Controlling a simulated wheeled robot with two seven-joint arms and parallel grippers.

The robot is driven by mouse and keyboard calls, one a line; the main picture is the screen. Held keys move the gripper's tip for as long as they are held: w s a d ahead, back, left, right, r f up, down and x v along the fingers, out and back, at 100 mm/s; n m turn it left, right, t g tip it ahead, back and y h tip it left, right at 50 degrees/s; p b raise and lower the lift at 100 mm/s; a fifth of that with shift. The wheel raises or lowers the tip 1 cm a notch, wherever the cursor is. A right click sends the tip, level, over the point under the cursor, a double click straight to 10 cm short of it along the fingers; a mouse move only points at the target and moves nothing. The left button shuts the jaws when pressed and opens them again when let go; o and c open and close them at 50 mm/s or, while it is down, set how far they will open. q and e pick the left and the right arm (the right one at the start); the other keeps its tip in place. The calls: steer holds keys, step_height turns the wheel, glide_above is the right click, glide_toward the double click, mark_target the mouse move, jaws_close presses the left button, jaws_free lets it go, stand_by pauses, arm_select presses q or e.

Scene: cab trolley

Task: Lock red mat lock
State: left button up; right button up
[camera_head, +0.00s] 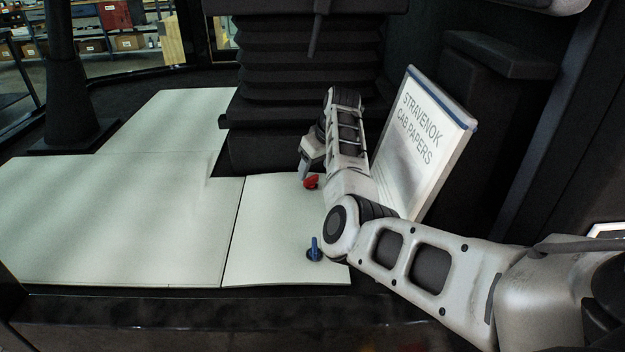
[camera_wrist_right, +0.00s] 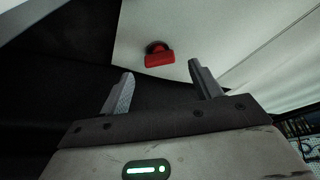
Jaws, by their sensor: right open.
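The red mat lock (camera_head: 311,182) sits near the far right part of the pale mat (camera_head: 262,230), just below my right gripper (camera_head: 306,172) in the head view. In the right wrist view the red lock (camera_wrist_right: 159,54) lies on the mat beyond the fingertips, roughly between them in line. My right gripper (camera_wrist_right: 160,68) is open and empty, and the lock appears apart from both fingers. A blue lock (camera_head: 314,250) stands upright near the mat's front right corner. My left gripper is in neither view.
A white binder marked "Stravenok Cab Papers" (camera_head: 418,140) leans to the right of my right wrist. A black bellows seat base (camera_head: 290,70) stands behind the mat. More pale mats (camera_head: 110,215) cover the floor to the left, which is clear. A black lever boot (camera_head: 70,100) stands at the far left.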

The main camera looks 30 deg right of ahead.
mark_target(312, 177)
steer(key=b+x, duration=0.1)
steer(key=x, duration=0.3)
steer(key=shift+w+f, duration=0.1)
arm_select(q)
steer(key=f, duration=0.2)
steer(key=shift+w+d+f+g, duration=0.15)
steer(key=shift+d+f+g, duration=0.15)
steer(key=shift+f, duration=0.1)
arm_select(e)
steer(key=shift+c, duration=0.3)
